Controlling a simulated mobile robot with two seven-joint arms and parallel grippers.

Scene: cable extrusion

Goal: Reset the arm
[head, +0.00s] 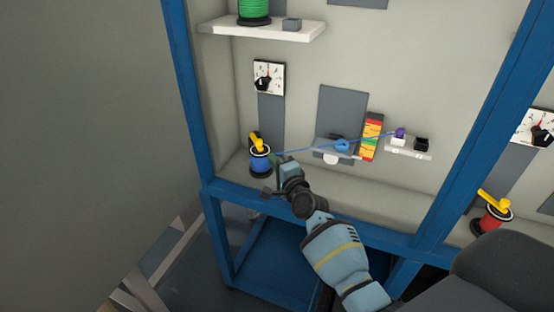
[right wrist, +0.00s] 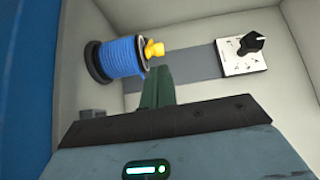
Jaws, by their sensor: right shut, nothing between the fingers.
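A thin blue cable (head: 305,147) runs right from near the spool, past a small blue wheel (head: 341,145), to a purple piece (head: 400,133) on a small white shelf. My left gripper is not in view.
A dial (head: 268,78) is on the wall above the spool; it also shows in the right wrist view (right wrist: 243,54). A colour-banded gauge (head: 371,137) stands beside the wheel. Blue posts (head: 188,95) and a front rail (head: 235,198) border the cell. A green spool (head: 254,10) sits on the upper shelf.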

